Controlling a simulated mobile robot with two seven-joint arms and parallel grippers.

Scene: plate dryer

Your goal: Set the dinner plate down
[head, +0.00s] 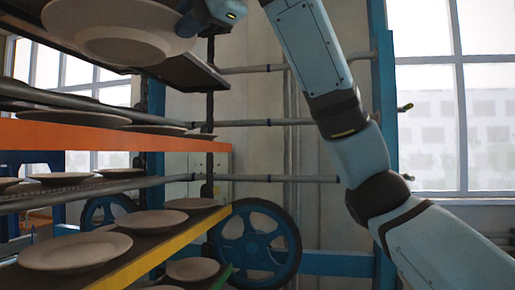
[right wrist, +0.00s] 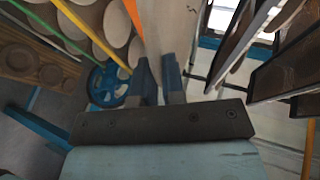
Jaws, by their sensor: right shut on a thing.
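The dinner plate (head: 115,32) is a pale, round plate at the top left of the head view, at the level of the top shelf (head: 200,74). My right gripper (head: 190,18) is at the plate's right rim and shut on it. The fingertips are partly hidden, and I cannot tell whether the plate touches the shelf. My left gripper is not in view.
Lower rack shelves hold several more plates, one at the front left (head: 75,251). An orange shelf edge (head: 100,135) and a yellow shelf edge (head: 160,253) run below. A blue wheel (head: 255,243) and blue post (head: 384,120) stand to the right. Horizontal rods cross behind my arm.

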